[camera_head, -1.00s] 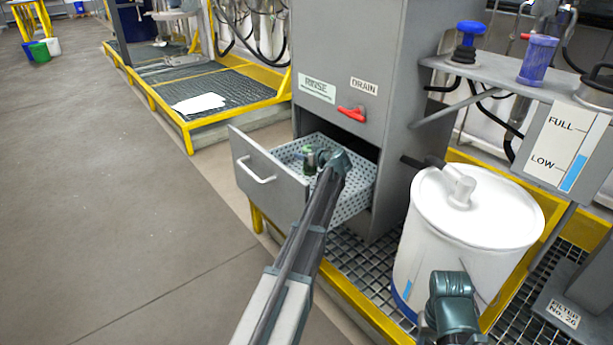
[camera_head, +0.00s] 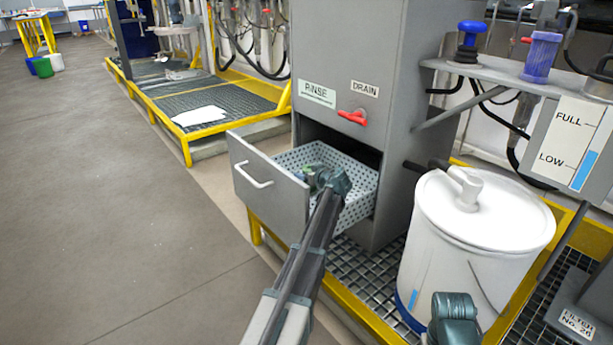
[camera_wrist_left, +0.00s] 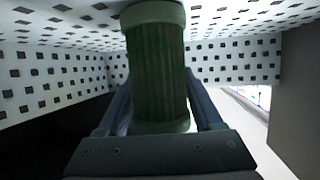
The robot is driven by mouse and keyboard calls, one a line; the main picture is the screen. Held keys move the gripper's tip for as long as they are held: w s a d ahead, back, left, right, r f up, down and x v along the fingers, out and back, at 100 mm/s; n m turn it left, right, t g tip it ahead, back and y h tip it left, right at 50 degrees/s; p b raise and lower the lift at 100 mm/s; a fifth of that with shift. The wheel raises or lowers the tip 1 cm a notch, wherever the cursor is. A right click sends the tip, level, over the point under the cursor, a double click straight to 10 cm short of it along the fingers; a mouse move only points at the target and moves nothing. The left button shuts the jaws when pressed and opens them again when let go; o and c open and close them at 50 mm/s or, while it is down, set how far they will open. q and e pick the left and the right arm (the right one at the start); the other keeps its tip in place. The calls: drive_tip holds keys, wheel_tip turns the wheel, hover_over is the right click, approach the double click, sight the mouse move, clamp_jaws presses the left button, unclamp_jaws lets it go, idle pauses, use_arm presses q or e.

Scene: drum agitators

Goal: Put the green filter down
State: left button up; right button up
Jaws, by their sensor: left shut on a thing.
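The green filter (camera_wrist_left: 156,75), a ribbed cylinder with smooth end bands, stands between the fingers of my left gripper (camera_wrist_left: 158,118) in the left wrist view. The gripper is shut on it. In the head view my left gripper (camera_head: 312,178) reaches into the open drawer, inside its white perforated basket (camera_head: 352,176). The filter is mostly hidden there by the gripper. I cannot tell whether its end touches the basket floor.
The drawer front (camera_head: 268,188) stands pulled out of the grey rinse cabinet (camera_head: 345,60), which has a red drain handle (camera_head: 352,117). A white lidded drum (camera_head: 470,245) stands to the right on the grating. Perforated basket walls surround the filter closely.

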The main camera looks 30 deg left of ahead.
use_arm(q)
drive_tip(key=o, duration=1.4)
drive_tip(key=shift+f, duration=0.15)
drive_tip(key=shift+c, duration=0.2)
drive_tip(key=shift+r, duration=0.25)
drive_tip(key=p+v, duration=0.3)
drive_tip(key=v, duration=0.4)
drive_tip(key=shift+s+d, duration=0.15)
drive_tip(key=shift+d, duration=0.05)
